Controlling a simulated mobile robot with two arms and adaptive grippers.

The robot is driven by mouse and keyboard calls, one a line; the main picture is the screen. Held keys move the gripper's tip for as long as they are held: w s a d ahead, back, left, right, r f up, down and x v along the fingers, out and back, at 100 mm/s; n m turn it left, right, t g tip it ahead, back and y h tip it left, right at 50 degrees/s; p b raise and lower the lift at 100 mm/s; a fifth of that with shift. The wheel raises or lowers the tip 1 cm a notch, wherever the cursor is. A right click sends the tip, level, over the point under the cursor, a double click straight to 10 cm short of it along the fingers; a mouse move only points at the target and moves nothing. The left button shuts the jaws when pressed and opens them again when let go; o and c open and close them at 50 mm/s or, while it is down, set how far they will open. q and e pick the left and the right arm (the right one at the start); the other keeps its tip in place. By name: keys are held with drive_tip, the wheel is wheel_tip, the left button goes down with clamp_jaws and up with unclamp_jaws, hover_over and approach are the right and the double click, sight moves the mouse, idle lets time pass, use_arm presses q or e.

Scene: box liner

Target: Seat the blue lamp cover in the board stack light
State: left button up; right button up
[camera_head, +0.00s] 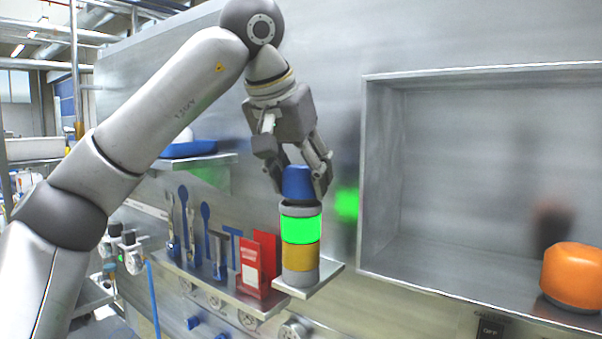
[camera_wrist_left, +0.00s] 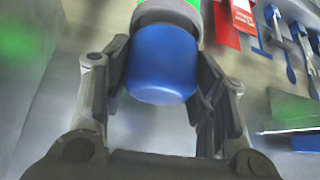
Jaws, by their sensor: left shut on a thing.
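The blue lamp cover (camera_head: 297,183) is between the fingers of my left gripper (camera_head: 300,190), which is shut on it. The stack light (camera_head: 301,245) stands upright on a small metal shelf, with a lit green section above an amber one and grey rings at top and bottom. The cover is directly above the stack's grey top ring; I cannot tell whether it touches it. In the left wrist view the blue cover (camera_wrist_left: 162,62) sits between both fingers (camera_wrist_left: 163,75), its far end against or close to the grey ring (camera_wrist_left: 168,12). My right gripper is not in view.
An open metal box recess (camera_head: 480,180) with an orange dome (camera_head: 573,276) is at the right. A blue tray (camera_head: 188,149) lies on a higher shelf.

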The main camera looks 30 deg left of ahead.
use_arm(q)
drive_tip(key=shift+f+b, duration=0.5)
drive_tip(key=shift+f, duration=0.7)
drive_tip(key=o, duration=1.1)
drive_tip(key=shift+w+d, duration=0.1)
drive_tip(key=shift+d, duration=0.15)
drive_tip(key=shift+s+a+r, duration=0.2)
drive_tip(key=shift+s+a, duration=0.05)
drive_tip(key=shift+a, duration=0.15)
drive_tip(key=shift+s+d+r, duration=0.1)
drive_tip(key=shift+s+r, duration=0.05)
drive_tip(key=shift+r, duration=0.2)
drive_tip(key=v, duration=1.1)
drive_tip(key=shift+r, duration=0.1)
